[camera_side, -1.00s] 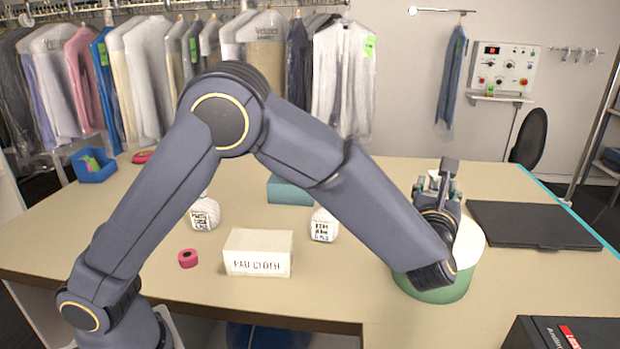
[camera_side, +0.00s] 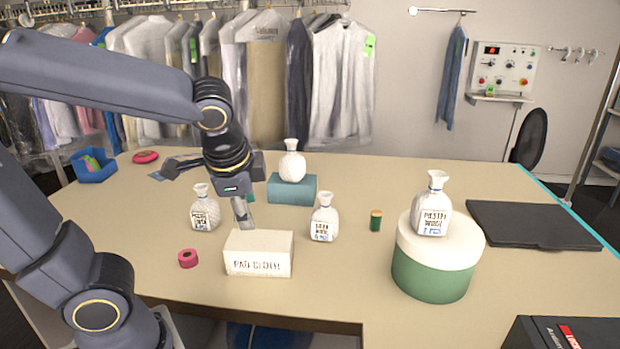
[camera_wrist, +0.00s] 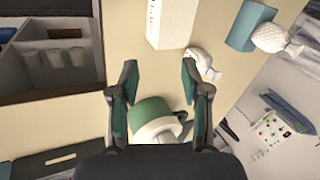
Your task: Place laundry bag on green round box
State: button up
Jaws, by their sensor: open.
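A white laundry bag (camera_side: 432,207) with a tied neck and printed label stands upright on the white lid of the green round box (camera_side: 432,272), at right in the side view. In the wrist view the green round box (camera_wrist: 150,112) shows between my fingers, its top partly hidden. More white bags stand on the table: one at left (camera_side: 205,213), one in the middle (camera_side: 323,222), and one (camera_side: 291,166) on a teal box (camera_side: 285,190). My gripper (camera_side: 243,212) is open, empty, well left of the green round box, above and behind the white carton.
The white carton (camera_side: 258,253) stands near the front edge, with a pink roll (camera_side: 188,259) beside it. A small green spool (camera_side: 376,220) stands left of the round box. A black flat case (camera_side: 530,225) lies at right. A blue bin (camera_side: 92,168) stands back left.

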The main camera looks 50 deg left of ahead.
jog(key=s+d+n+h, duration=0.1)
jog(key=n, duration=0.1)
jog(key=s+d+n+t+h, duration=0.1)
jog(key=n, duration=0.1)
jog(key=s+d+n+t+h, duration=0.1)
jog(key=s+n, duration=0.1)
jog(key=shift+d+r+h, duration=0.15)
jog(key=shift+r+h, duration=0.25)
